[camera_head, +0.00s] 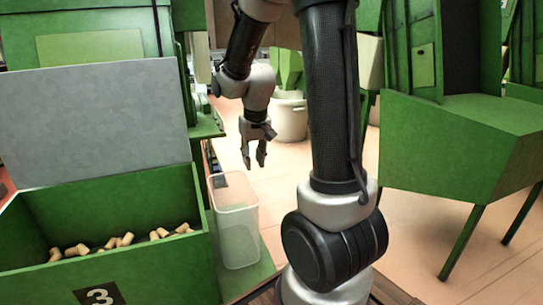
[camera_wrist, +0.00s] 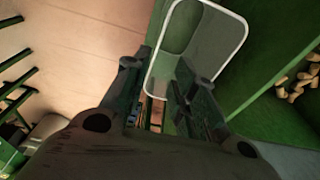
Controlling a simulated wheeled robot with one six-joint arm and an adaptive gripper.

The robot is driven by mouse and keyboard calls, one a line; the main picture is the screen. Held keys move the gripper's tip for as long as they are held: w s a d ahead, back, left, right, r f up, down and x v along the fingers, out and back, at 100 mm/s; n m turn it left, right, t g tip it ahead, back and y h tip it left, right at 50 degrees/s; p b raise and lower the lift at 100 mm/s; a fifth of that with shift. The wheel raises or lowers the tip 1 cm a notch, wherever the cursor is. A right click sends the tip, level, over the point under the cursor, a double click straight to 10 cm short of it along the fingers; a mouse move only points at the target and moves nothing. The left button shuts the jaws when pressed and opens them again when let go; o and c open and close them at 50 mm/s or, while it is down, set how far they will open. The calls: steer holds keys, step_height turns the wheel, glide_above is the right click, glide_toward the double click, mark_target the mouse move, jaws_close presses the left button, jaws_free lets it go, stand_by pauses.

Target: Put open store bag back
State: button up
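A clear, open-topped container (camera_head: 238,232) with a pale rim stands on a green ledge, right of the green bin. It looks empty, and nothing else in view is plainly a bag. It also shows in the wrist view, its white rim (camera_wrist: 228,12) partly behind my fingers. My gripper (camera_head: 254,161) points down above and slightly right of the container's rim in the head view, apart from it. Its two fingers stand apart with nothing between them. In the wrist view, my gripper (camera_wrist: 163,62) shows spread fingers beside the container's near edge.
A green bin (camera_head: 165,205) marked 3 holds several corks (camera_head: 120,241), its grey lid (camera_head: 95,120) raised. A green machine on legs (camera_head: 450,140) stands at right. A pale tub (camera_head: 290,118) stands behind. Open floor (camera_head: 420,225) lies between.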

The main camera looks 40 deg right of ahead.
steer(key=s+a+r+n+t, duration=0.1)
steer(key=s+a+r, duration=0.1)
steer(key=s+r, duration=0.5)
steer(key=s+a+r+n+t, duration=0.1)
steer(key=s+r, duration=0.5)
steer(key=s, duration=0.7)
steer(key=shift+a+r+n, duration=0.35)
steer(key=shift+a+n, duration=0.05)
steer(key=shift+a, duration=0.1)
